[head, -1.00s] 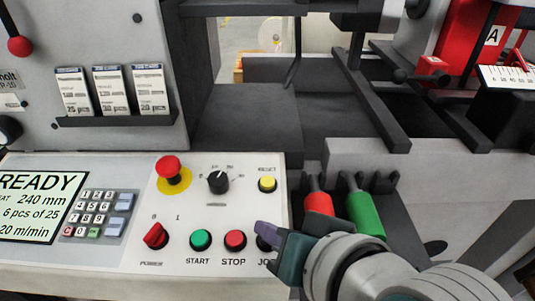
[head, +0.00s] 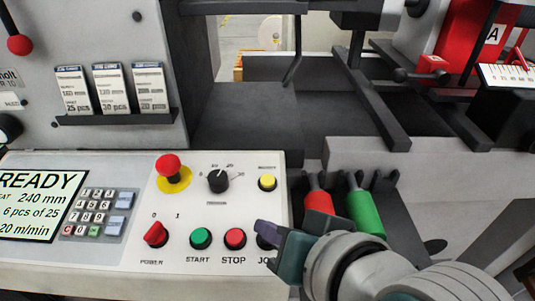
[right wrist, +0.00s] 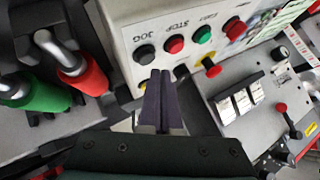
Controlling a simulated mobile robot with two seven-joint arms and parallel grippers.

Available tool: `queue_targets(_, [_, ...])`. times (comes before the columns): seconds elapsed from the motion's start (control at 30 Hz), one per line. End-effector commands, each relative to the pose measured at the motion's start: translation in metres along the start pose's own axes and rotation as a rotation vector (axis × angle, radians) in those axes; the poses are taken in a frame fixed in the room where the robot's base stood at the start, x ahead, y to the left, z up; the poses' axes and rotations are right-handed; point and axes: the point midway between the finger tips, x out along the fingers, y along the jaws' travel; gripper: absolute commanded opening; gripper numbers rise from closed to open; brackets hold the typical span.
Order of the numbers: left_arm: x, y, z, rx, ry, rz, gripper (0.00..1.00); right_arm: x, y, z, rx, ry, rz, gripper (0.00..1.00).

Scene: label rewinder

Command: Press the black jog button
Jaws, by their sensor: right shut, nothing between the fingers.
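The black jog button (head: 263,243) is at the right end of the lower button row on the white control panel. My right gripper partly hides it and its JOG label in the head view. The button shows whole in the right wrist view (right wrist: 145,54), beside the word JOG. My right gripper (head: 264,231) is shut and empty, with its fingers pointing at the panel. In the right wrist view its fingertips (right wrist: 161,76) lie just below and right of the button in the picture. I see no contact there. My left gripper is not in view.
Next to the jog button are the red STOP button (head: 235,239) and green START button (head: 200,239). A red emergency stop (head: 168,167), a black dial (head: 218,181) and a yellow button (head: 267,183) sit above. Red (head: 318,202) and green (head: 365,215) handles stand close to my right gripper.

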Motion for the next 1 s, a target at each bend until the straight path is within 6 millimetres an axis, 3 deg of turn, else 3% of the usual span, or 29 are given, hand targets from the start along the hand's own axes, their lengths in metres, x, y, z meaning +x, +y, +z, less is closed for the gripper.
queue_targets(1.0, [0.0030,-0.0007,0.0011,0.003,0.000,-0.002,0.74,0.0060,0.0044,0.0042,0.000,0.000,0.000,0.00])
